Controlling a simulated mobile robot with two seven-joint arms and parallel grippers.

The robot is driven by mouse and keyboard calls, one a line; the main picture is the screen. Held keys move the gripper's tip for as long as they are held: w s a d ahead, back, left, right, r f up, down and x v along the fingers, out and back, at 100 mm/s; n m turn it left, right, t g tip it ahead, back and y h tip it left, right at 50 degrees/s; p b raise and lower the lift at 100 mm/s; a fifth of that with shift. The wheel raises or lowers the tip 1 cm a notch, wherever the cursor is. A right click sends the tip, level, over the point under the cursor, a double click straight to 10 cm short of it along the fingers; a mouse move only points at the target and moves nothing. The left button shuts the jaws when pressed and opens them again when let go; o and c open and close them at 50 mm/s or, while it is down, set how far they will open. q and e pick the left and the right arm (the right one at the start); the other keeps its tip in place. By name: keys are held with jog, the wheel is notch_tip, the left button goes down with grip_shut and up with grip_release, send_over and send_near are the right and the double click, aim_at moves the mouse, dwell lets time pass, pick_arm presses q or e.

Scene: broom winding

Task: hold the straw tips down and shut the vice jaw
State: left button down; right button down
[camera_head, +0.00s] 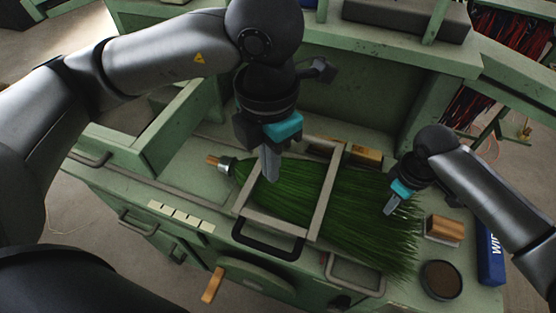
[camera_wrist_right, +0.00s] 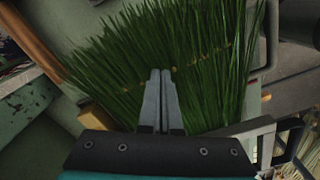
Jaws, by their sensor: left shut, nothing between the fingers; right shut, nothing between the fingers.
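A broom head of green straw (camera_head: 345,207) lies on the green bench, its tips fanned toward the lower right. Its metal collar and short wooden stub (camera_head: 219,164) point left. A pale square frame with a black handle (camera_head: 268,240), apparently the vice jaw, lies across the straw. My left gripper (camera_head: 271,178) is shut and empty, pointing down over the straw within the frame. My right gripper (camera_head: 389,210) is shut and empty at the straw near the tips. In the right wrist view its closed fingers (camera_wrist_right: 161,75) point over the green straw (camera_wrist_right: 190,45); contact is unclear.
A wood-backed brush (camera_head: 444,229), a dark round tin (camera_head: 440,279) and a blue box (camera_head: 490,255) stand at the right end of the bench. A wooden block (camera_head: 367,155) lies behind the straw. A wooden-handled crank (camera_head: 213,285) projects at the front.

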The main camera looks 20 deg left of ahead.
jog(key=shift+s+f, duration=0.2)
jog(key=shift+f, duration=0.05)
jog(key=shift+w+r+p, duration=0.2)
jog(key=shift+r+p, duration=1.3)
jog(key=shift+p, duration=0.2)
notch_tip(320, 180, up, 6)
jog(key=p, duration=0.7)
jog(key=shift+r, duration=0.2)
notch_tip(320, 180, up, 15)
jog(key=shift+s, duration=0.1)
dwell(0.4)
